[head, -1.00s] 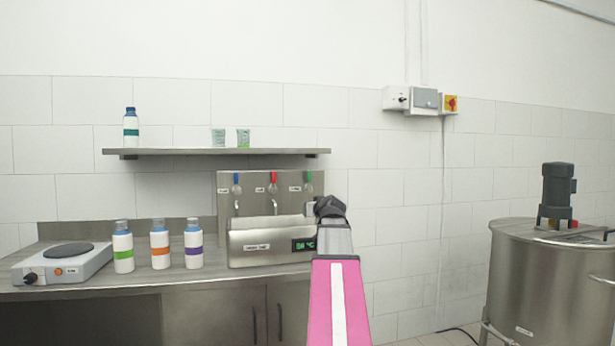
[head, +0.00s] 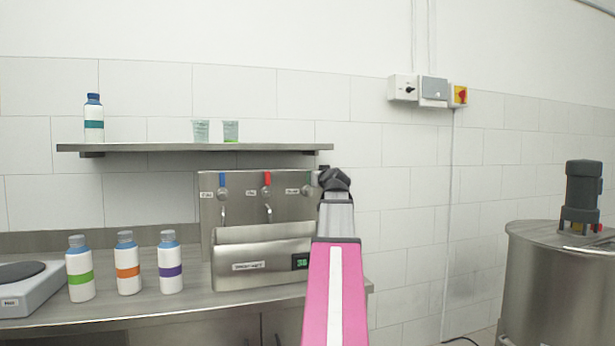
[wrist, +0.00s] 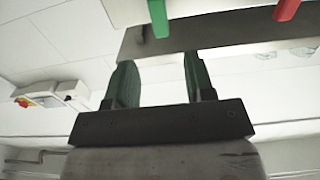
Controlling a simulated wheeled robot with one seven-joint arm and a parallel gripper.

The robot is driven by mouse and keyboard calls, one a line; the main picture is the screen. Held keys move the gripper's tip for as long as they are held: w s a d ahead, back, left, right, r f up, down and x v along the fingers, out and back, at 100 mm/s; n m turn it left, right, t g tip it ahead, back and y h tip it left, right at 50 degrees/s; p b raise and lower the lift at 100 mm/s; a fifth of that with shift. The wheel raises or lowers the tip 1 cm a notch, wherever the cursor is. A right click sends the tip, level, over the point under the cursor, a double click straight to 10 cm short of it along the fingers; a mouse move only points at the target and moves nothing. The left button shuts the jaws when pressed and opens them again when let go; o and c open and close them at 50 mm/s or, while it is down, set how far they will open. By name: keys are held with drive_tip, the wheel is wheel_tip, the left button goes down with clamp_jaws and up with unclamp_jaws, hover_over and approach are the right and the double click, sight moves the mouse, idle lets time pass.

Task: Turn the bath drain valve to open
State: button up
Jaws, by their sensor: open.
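The steel bath (head: 262,262) stands on the bench, with a green-lit display at its right front. Behind it, a steel panel (head: 240,205) carries blue (head: 222,180), red (head: 267,179) and green (head: 309,177) levers; I cannot read which one is the drain valve. My gripper (head: 334,178) is at the panel's right end in the head view and partly covers the green lever's area. In the wrist view, its fingers (wrist: 160,62) are apart with nothing between them. The green lever (wrist: 158,18) shows beyond the fingertips, roughly lined up with the gap. The red lever (wrist: 287,10) is farther right.
A wall shelf (head: 190,148) above the panel holds a bottle (head: 94,118) and two cups (head: 201,131). Three bottles (head: 128,265) and a hotplate (head: 25,288) stand left on the bench. A steel tank (head: 555,275) stands at right. Switch boxes (head: 434,91) hang on the wall.

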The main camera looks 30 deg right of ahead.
drive_tip(key=x, duration=1)
drive_tip(key=shift+w, duration=0.25)
clamp_jaws()
